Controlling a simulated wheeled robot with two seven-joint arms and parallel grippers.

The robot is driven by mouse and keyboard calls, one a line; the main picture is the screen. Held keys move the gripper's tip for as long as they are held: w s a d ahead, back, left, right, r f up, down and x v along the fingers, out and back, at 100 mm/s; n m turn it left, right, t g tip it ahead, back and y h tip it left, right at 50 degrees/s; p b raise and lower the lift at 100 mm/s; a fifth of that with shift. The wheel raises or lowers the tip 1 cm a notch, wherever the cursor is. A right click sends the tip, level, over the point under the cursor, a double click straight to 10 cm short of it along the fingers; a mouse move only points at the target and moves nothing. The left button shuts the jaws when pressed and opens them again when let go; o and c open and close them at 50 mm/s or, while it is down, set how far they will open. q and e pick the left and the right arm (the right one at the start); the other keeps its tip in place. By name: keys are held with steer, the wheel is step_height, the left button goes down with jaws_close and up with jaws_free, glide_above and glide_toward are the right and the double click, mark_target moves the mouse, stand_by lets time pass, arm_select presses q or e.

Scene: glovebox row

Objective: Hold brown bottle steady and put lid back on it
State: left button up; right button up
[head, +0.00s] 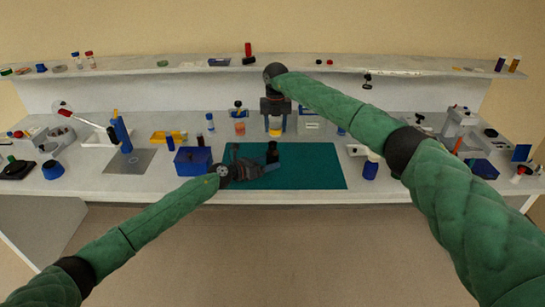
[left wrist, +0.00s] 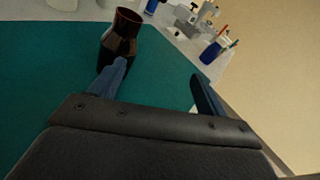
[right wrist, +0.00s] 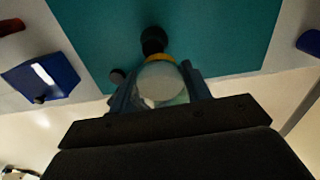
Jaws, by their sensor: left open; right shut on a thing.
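The brown bottle (head: 272,153) stands upright on the green mat. In the left wrist view the bottle (left wrist: 120,38) shows an open, bare mouth. It is beyond my left finger, whose tip overlaps its lower part; I cannot tell whether they touch. My left gripper (head: 250,166) is low over the mat, open, with nothing between its fingers (left wrist: 158,82). My right gripper (head: 275,120) is higher and behind the bottle, shut on a pale round thing with a yellow band (right wrist: 160,80). I cannot tell whether this is the lid. A dark shape (right wrist: 153,40) lies beyond it.
The green mat (head: 315,170) is clear right of the bottle. A blue box (head: 193,160) stands left of the mat, close to my left arm. A blue-based bottle (head: 370,168) stands to the right. An orange-filled beaker (head: 239,128) is behind the mat. A shelf (head: 180,67) runs along the back.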

mark_target(276, 156)
arm_select(q)
steer(key=w+a+m, duration=0.1)
steer(key=a, duration=0.1)
steer(key=w+a+m+g+y, duration=0.1)
steer(key=w+a+m+g, duration=0.1)
steer(key=w+a, duration=0.1)
steer(key=shift+w+a+f+m+y, duration=0.1)
steer(key=shift+a+f+m+y, duration=0.05)
steer(key=shift+a+m+y, duration=0.2)
arm_select(e)
steer(key=shift+w+a+r+m, duration=0.4)
steer(key=shift+a+m, duration=0.15)
steer(key=shift+m, duration=0.45)
arm_select(q)
steer(key=shift+d, duration=0.15)
steer(key=x, duration=1.1)
steer(key=shift+w+d+f, duration=0.2)
steer(key=shift+w+d, duration=0.05)
steer(key=shift+d, duration=0.05)
steer(key=c, duration=1.5)
arm_select(e)
steer(key=shift+f, duration=2.45)
